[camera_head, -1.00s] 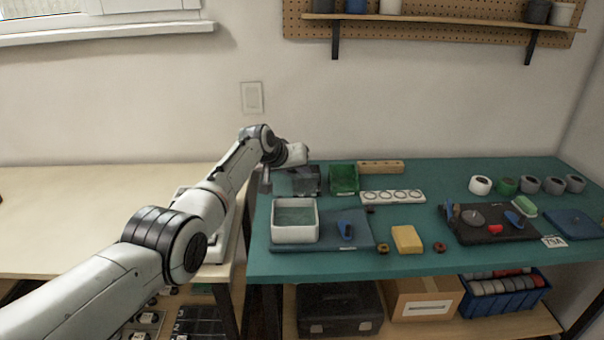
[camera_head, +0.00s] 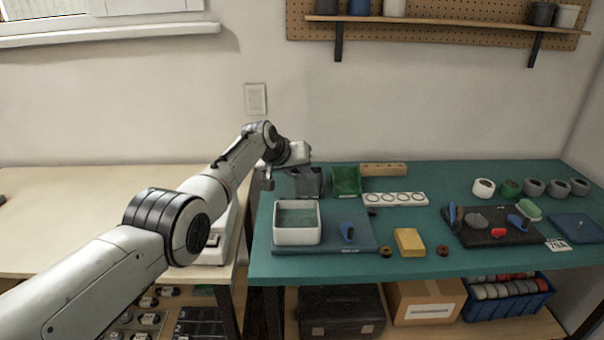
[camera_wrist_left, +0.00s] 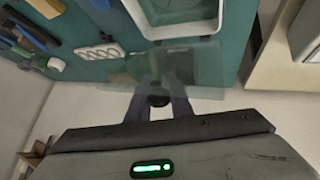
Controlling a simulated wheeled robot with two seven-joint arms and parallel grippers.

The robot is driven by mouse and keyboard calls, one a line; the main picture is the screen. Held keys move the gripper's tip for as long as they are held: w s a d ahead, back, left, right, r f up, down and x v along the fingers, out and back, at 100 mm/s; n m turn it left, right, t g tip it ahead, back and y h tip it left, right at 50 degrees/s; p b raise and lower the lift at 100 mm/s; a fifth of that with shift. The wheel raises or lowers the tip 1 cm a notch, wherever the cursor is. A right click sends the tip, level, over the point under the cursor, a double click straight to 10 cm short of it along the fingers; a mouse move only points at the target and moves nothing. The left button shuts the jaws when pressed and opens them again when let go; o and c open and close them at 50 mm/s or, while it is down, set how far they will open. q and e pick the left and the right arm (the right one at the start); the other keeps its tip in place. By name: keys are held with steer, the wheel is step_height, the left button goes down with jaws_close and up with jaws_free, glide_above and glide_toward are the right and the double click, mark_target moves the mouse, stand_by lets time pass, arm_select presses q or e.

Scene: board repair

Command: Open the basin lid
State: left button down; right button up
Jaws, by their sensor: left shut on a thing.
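The basin (camera_head: 297,238) is a white square box on a blue mat at the left of the green bench. Its top is uncovered and greenish water shows inside. In the left wrist view, the basin (camera_wrist_left: 178,32) is at the top. A clear, see-through lid (camera_wrist_left: 205,72) lies across that view, apart from the basin's opening. My left gripper (camera_wrist_left: 158,98) is shut on the lid's dark knob. My right gripper is in neither view.
A wooden block (camera_head: 383,169), a white strip with round holes (camera_head: 395,199) and a yellow sponge (camera_head: 409,241) lie to the right.

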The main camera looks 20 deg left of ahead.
mark_target(285, 175)
arm_select(q)
steer(key=shift+s+a+f, duration=0.15)
steer(key=shift+f, duration=0.3)
stand_by(0.5)
steer(key=c, duration=1.9)
jaws_free()
steer(key=shift+c, duration=0.2)
steer(key=o, duration=0.3)
steer(key=shift+w+f, duration=0.1)
steer(key=shift+w, duration=0.1)
steer(key=shift+r, duration=0.35)
steer(key=shift+s+r+p, duration=0.15)
steer(key=shift+r+p, duration=0.2)
steer(key=shift+p, duration=0.4)
steer(key=p+v, duration=0.2)
steer(key=p, duration=0.1)
steer(key=shift+r, duration=0.15)
steer(key=shift+s+a+r, duration=0.1)
steer(key=shift+s, duration=0.2)
steer(key=shift+v, duration=3.35)
steer(key=shift+s, duration=0.1)
